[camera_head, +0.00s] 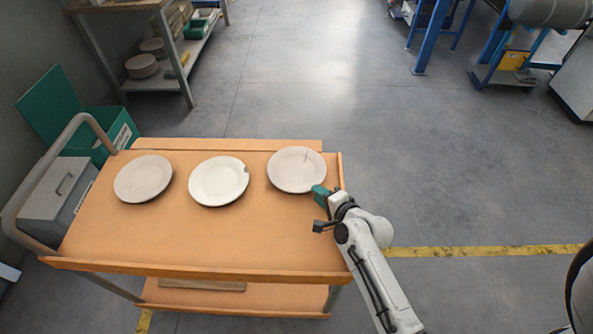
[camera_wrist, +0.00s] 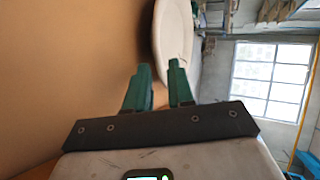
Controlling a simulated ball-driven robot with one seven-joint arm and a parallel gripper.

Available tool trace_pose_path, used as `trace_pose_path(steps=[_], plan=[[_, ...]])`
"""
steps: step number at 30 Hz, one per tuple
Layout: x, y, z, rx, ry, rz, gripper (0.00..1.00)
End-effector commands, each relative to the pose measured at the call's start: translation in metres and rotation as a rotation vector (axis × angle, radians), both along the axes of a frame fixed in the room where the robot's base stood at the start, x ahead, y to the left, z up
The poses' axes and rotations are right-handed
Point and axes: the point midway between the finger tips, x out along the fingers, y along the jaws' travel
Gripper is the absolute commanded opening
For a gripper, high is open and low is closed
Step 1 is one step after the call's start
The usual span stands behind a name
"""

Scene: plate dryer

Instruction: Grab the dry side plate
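Three round plates lie in a row on the orange cart top. The left plate (camera_head: 143,178) is dull beige-grey. The middle plate (camera_head: 218,181) looks whiter, with a small dark notch-like mark at its right rim. The right plate (camera_head: 293,172) is pale grey with a thin dark line near its upper right rim. My gripper (camera_head: 320,193) is beside the lower right rim of the right plate. In the wrist view, the green fingers of my gripper (camera_wrist: 159,75) are apart, with the plate's edge (camera_wrist: 172,35) showing beyond and partly between them. Contact cannot be told.
The cart (camera_head: 200,240) has a grey handle at its left. A grey box (camera_head: 57,198) and a green bin (camera_head: 107,130) stand left of it. A shelf (camera_head: 185,55) with stacked plates is at the back left.

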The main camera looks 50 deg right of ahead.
Motion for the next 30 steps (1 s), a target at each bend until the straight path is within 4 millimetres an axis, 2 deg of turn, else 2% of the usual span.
trace_pose_path(steps=[13,23,30], plan=[[0.04,-0.014,-0.023,-0.001,0.001,0.003,0.22],[0.045,-0.015,-0.026,0.0,0.001,0.001,0.22],[0.045,-0.015,-0.026,-0.001,0.001,0.002,0.0]])
